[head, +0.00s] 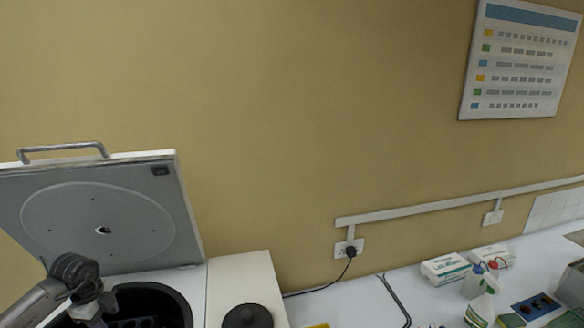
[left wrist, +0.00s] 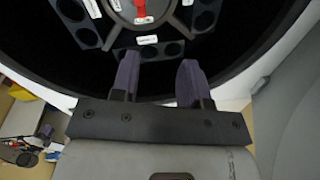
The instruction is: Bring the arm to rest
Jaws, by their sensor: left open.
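My left arm comes in at the lower left of the head view, over the centrifuge (head: 196,280), whose lid (head: 120,215) stands raised. The fingers are not clear in that view. In the left wrist view my left gripper (left wrist: 158,70) is open, with nothing between its two dark fingers. Beyond the fingertips is the round dark chamber with a rotor (left wrist: 118,38) that has several dark holes, white labels and a red piece at its hub. I cannot tell whether the fingers touch the rotor.
A white box-shaped unit with a round black knob (head: 247,316) stands right of the centrifuge. On the white bench farther right are small boxes (head: 446,268), a spray bottle (head: 482,308) and a dark blue tray (head: 535,306). A cable runs from the wall socket (head: 349,249).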

